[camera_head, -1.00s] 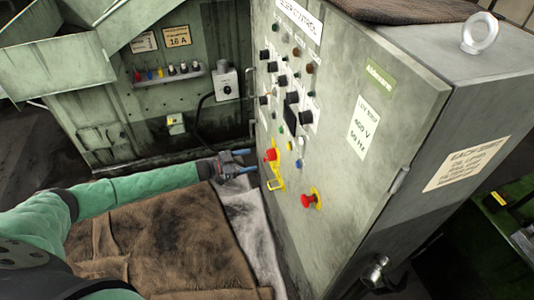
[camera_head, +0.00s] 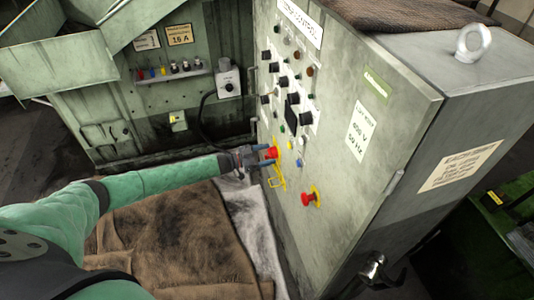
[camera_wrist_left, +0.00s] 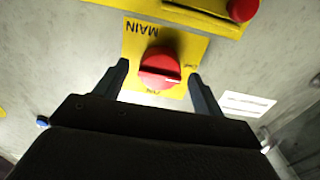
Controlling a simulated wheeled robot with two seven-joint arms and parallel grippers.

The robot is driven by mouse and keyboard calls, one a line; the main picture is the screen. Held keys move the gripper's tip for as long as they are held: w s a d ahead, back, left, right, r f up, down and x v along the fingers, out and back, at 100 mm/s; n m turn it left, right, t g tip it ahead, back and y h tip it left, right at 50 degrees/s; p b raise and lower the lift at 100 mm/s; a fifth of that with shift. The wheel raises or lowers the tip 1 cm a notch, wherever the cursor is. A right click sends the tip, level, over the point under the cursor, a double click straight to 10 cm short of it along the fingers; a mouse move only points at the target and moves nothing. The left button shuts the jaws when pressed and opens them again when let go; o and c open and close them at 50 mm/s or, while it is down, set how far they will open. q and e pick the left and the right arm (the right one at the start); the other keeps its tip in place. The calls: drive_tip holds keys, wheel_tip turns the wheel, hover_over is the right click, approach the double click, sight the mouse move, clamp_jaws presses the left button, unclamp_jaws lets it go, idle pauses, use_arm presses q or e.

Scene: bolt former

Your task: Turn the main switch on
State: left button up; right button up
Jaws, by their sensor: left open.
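The main switch (camera_wrist_left: 160,68) is a red rotary knob on a yellow plate (camera_wrist_left: 136,45) marked MAIN in the left wrist view. A pale line on the knob's face points to the right in that view. In the head view the red knob (camera_head: 271,152) is on the front of the grey-green cabinet. My left gripper (camera_head: 267,160) is open at the cabinet front, beside the knob. In the wrist view its two dark fingers (camera_wrist_left: 159,74) are on either side of the knob, with gaps showing. Contact cannot be told. My right gripper is out of view.
A red button (camera_head: 307,199) on yellow is lower right on the same cabinet door (camera_head: 345,170). Several knobs and lamps are above the switch. A brown cloth (camera_head: 190,235) lies below my arm.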

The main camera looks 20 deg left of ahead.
use_arm(q)
drive_tip(key=shift+w+d, duration=0.15)
drive_tip(key=shift+d, duration=0.05)
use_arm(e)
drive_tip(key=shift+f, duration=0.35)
use_arm(q)
drive_tip(key=shift+c, duration=0.2)
drive_tip(key=c, duration=0.9)
